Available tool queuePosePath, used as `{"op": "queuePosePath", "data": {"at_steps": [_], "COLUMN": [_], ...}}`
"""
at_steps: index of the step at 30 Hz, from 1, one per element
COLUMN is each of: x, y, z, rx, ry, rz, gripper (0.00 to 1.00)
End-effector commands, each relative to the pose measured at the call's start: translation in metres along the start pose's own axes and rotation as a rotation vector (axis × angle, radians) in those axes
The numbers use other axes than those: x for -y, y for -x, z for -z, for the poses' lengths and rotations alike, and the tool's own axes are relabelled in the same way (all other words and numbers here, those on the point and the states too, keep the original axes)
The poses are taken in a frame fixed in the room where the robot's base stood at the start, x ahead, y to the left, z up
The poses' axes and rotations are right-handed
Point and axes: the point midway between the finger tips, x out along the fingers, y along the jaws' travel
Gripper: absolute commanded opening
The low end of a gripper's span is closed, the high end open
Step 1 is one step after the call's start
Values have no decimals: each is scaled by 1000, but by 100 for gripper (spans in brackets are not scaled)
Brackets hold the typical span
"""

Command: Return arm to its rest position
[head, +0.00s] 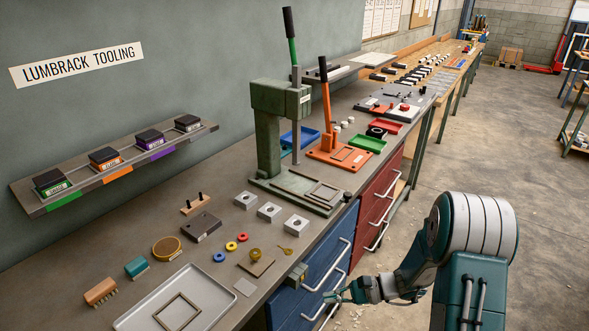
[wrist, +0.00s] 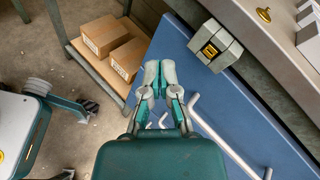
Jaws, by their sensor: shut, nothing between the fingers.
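My gripper (head: 336,296) is low at the right of the workbench, beside the blue drawers (head: 312,262), with my arm folded in front of my body. In the wrist view my gripper (wrist: 158,68) has its fingertips together and nothing between them. It appears in front of the blue drawer face (wrist: 205,80) and its metal handles. Whether it touches the drawers cannot be told. The green fly press (head: 272,130) stands upright on the bench, away from my gripper.
Cardboard boxes (wrist: 104,37) rest on a low shelf. The metal tray (head: 150,312) lies on the bench. The floor at right is open.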

Motion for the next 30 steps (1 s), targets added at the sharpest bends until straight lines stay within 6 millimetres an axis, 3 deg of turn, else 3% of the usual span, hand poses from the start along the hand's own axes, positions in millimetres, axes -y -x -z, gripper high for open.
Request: {"op": "queuePosePath", "data": {"at_steps": [3,12,21,30], "x": [1,-14,-38,-63], "y": [6,25,52,85], "z": [-38,-114,-174,-222], "rx": [-60,-235,-450,-702], "ry": [109,371,643,919], "rz": [-106,-353,-563,-730], "gripper": [0,0,0,0]}}
